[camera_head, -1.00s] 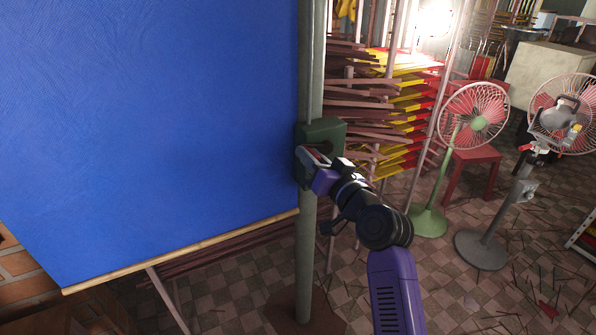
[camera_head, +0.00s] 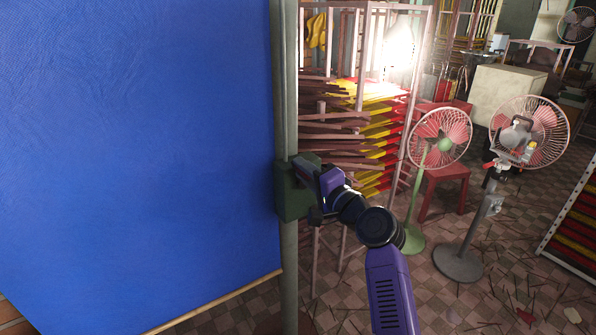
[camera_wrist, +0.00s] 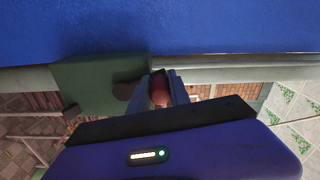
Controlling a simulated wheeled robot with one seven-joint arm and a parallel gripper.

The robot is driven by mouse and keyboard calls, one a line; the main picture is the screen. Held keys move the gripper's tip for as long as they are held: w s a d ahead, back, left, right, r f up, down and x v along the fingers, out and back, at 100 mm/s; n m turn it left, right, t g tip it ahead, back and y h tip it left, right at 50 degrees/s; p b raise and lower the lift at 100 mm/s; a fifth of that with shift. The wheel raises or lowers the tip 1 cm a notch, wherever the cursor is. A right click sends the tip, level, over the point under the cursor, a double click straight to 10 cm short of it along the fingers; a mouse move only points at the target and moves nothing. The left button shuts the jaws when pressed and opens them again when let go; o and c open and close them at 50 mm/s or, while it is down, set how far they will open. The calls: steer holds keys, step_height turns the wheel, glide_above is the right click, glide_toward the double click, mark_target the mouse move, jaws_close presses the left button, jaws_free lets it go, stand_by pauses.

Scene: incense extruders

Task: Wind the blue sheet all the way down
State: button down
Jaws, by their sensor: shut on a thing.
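The blue sheet (camera_head: 140,130) hangs at the left, with a pale wooden bar (camera_head: 225,298) along its lower edge. The bar slopes out of the bottom of the head view. A grey-green post (camera_head: 290,245) stands at the sheet's right edge and carries a dark green crank box (camera_head: 290,198). The box also shows in the wrist view (camera_wrist: 95,88). My gripper (camera_head: 312,172) is at the upper right of the box. In the wrist view my gripper (camera_wrist: 162,90) is shut on a reddish-brown crank knob (camera_wrist: 160,97). The rest of the crank is mostly hidden.
Racks with stacked brown, yellow and red trays (camera_head: 365,125) stand behind the post. A green fan (camera_head: 440,140), a grey-stand fan (camera_head: 485,215) and a red stool (camera_head: 445,180) stand to the right. Thin sticks litter the tiled floor.

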steer(key=shift+w+d+r+m+p, duration=0.1)
steer(key=shift+w+d+m+p, duration=0.2)
steer(key=shift+m, duration=0.35)
steer(key=shift+w+d+r+m+p, duration=0.15)
steer(key=shift+d+m, duration=0.3)
steer(key=shift+m, duration=0.25)
steer(key=shift+w+d+r+m+p, duration=0.1)
steer(key=shift+w+d+m+p, duration=0.2)
steer(key=shift+m, duration=0.35)
steer(key=shift+d, duration=0.1)
steer(key=c, duration=1.2)
jaws_free()
steer(key=shift+f, duration=0.1)
steer(key=b+v, duration=0.1)
steer(key=v, duration=0.6)
steer(key=shift+s+d, duration=0.2)
steer(key=shift+s, duration=0.15)
